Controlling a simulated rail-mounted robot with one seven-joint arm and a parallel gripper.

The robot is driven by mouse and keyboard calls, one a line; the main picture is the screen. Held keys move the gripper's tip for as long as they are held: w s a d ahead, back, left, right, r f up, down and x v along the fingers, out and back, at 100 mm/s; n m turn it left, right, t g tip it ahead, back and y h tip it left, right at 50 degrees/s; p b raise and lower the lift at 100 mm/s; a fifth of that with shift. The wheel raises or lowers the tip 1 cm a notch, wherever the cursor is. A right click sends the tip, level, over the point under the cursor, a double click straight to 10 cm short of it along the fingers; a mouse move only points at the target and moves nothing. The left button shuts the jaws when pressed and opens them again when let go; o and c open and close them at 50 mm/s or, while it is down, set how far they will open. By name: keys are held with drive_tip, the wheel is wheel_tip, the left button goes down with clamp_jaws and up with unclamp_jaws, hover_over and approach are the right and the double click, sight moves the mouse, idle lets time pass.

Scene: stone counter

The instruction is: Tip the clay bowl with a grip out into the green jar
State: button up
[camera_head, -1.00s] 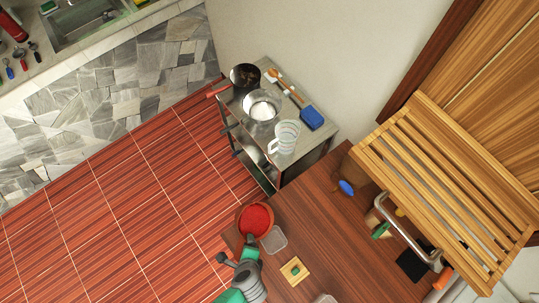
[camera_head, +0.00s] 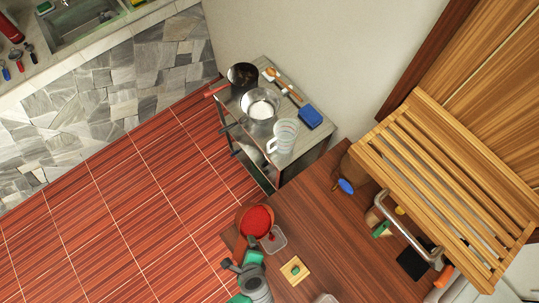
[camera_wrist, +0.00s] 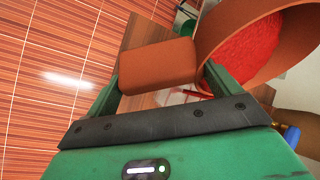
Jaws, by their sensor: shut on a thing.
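The clay bowl (camera_head: 241,216) is orange-brown and full of something red. It is tilted towards a clear open container (camera_head: 281,246) beside it on the wooden table. A red patch shows at that container; I cannot tell whether it is inside or falling. My gripper (camera_wrist: 157,75) is shut on the bowl's block-like grip (camera_wrist: 157,62). The bowl's wall (camera_wrist: 288,62) and red contents fill the upper right of the wrist view. I cannot make out a clearly green jar; the clear container may be it.
A wooden square with a green piece (camera_head: 295,269) lies right of the container. A blue item (camera_head: 346,186) and a slatted wooden rack (camera_head: 440,190) are further right. A metal trolley (camera_head: 300,150) with a pot, bowl and jug stands behind.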

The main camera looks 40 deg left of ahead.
drive_tip(key=shift+f+y+b, duration=0.35)
drive_tip(key=shift+y+b, duration=0.25)
drive_tip(key=shift+b, duration=0.4)
drive_tip(key=shift+d+r+m+y+b, duration=0.1)
drive_tip(key=shift+d+m+y+b, duration=0.1)
drive_tip(key=shift+y+b, duration=0.85)
drive_tip(key=shift+d+m+y+b, duration=0.15)
drive_tip(key=shift+y+b, duration=0.3)
drive_tip(key=shift+b, duration=1.05)
drive_tip(key=shift+d+t+y+b, duration=0.3)
drive_tip(key=shift+d+y+b, duration=0.5)
drive_tip(key=shift+b, duration=0.7)
drive_tip(key=shift+d+m+y+b, duration=0.2)
drive_tip(key=shift+m+y+b, duration=0.35)
drive_tip(key=shift+y+b, duration=1.05)
idle(1.4)
